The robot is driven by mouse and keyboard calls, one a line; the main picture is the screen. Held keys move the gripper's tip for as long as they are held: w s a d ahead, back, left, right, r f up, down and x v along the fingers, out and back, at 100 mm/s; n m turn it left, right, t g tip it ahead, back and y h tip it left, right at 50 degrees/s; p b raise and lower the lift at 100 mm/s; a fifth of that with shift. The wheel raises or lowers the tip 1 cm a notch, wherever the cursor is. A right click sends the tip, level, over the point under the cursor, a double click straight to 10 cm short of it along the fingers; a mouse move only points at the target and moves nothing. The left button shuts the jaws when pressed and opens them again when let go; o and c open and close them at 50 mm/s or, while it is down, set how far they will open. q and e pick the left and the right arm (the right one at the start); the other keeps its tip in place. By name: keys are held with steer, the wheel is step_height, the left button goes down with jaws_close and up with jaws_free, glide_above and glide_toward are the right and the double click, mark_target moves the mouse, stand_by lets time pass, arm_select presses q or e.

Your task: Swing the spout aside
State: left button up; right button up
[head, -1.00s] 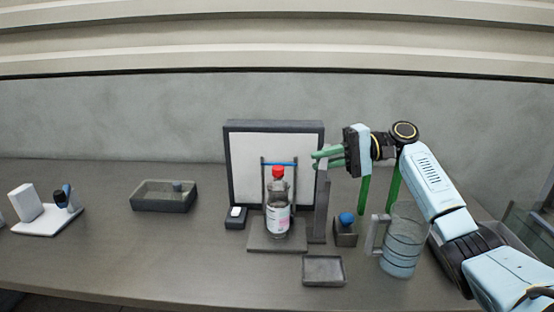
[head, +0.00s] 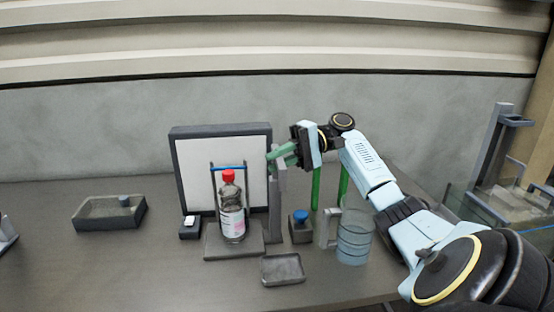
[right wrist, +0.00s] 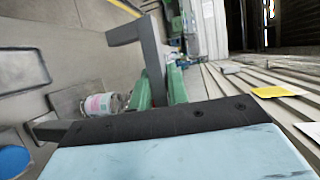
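The spout (right wrist: 152,55) is a grey bent bar. In the right wrist view it runs out between my right gripper's green fingers (right wrist: 159,90) and bends at its far end. In the head view a grey post (head: 275,215) stands right of the bottle (head: 232,212), with my right gripper (head: 283,155) at its top. The fingers straddle the bar closely; whether they press on it I cannot tell. The clear bottle with red cap and white-pink label stands upright on a grey base, and its label also shows in the right wrist view (right wrist: 100,104).
A framed white panel (head: 195,175) stands behind the bottle. A blue-topped block (head: 300,228) and a clear jug (head: 355,238) stand close on the right, below my arm. A small tray (head: 283,269) lies in front, a grey bin (head: 100,215) at left.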

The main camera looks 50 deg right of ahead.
steer(key=o, duration=0.4)
arm_select(q)
steer(key=shift+s+a+f, duration=0.15)
steer(key=shift+a, duration=0.25)
arm_select(e)
steer(key=shift+v, duration=3.8)
arm_select(q)
steer(key=shift+d, duration=0.2)
